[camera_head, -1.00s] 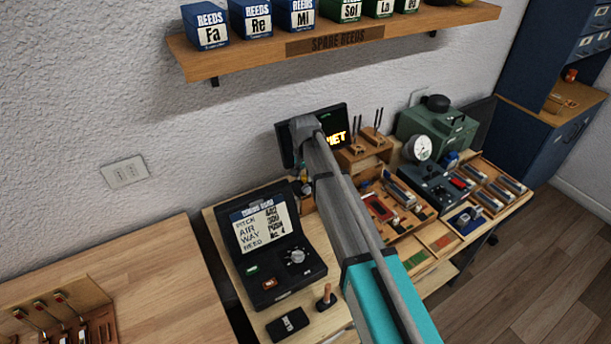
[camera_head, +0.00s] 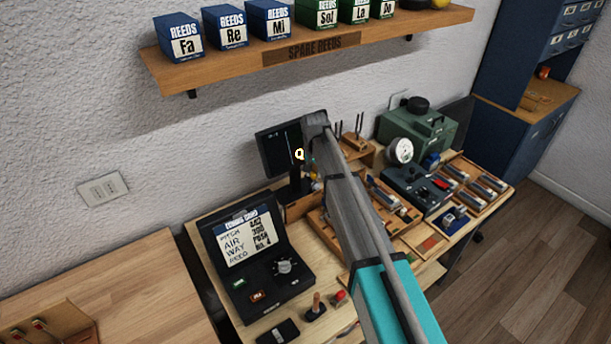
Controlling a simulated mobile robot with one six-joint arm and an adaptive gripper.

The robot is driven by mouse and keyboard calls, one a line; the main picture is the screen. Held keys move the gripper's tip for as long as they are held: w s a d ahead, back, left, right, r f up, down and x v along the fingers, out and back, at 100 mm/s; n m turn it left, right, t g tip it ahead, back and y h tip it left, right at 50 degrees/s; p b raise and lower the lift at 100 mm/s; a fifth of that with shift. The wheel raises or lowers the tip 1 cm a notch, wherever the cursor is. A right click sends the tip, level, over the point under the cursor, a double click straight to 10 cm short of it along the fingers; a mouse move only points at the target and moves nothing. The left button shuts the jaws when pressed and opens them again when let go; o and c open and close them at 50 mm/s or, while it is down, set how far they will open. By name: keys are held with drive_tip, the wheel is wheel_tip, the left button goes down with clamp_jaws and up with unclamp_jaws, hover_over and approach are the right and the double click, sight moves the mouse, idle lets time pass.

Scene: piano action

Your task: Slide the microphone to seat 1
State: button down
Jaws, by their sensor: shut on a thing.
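My gripper (camera_head: 311,178) is at the far end of my arm, low in front of the dark display at the back of the bench. My grey forearm hides most of it, and only small dark and coloured bits show at the arm's left edge. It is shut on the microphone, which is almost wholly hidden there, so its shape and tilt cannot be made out. I cannot make out a mark for seat 1.
The display (camera_head: 278,150) stands close behind my gripper. A black tuning card case (camera_head: 262,262) stands open at the left. Wooden racks, a gauge (camera_head: 400,150) and a green machine (camera_head: 418,132) crowd the right. A shelf (camera_head: 310,50) with reed boxes hangs above.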

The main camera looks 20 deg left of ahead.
drive_tip(key=shift+c, duration=2.2)
unclamp_jaws()
drive_tip(key=shift+s, duration=0.1)
